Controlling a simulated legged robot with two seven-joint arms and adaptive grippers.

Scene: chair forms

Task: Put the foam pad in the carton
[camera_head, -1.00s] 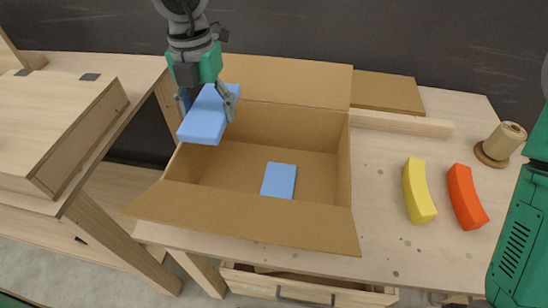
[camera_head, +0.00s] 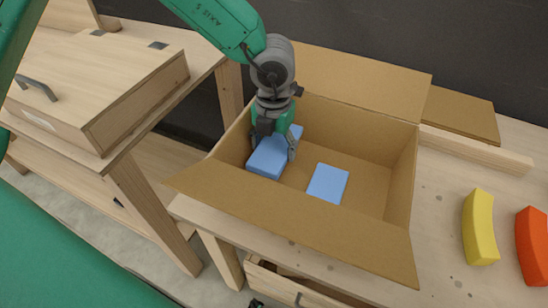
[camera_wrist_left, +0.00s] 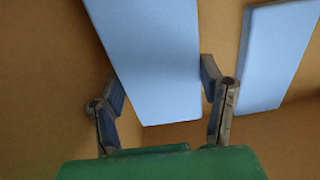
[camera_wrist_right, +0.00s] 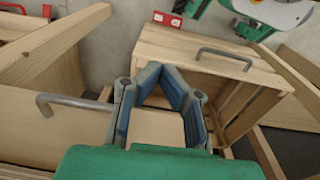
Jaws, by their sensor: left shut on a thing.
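The open cardboard carton (camera_head: 402,180) stands on the wooden table with its flaps spread. My left gripper (camera_head: 272,150) reaches down into its left part, shut on a blue foam pad (camera_head: 267,160). The held pad is tilted and lies within the carton's outline; whether it touches the floor I cannot tell. A second blue pad (camera_head: 328,184) lies flat on the carton floor to its right. In the left wrist view the held pad (camera_wrist_left: 150,60) sits between both fingers, beside the other pad (camera_wrist_left: 270,55).
A yellow curved block (camera_head: 480,228) and a red one (camera_head: 532,245) lie right of the carton. A wooden bar (camera_head: 478,150) lies behind them. A wooden box with a handle (camera_head: 110,90) stands on the left bench. A drawer (camera_head: 290,285) sits below the table.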

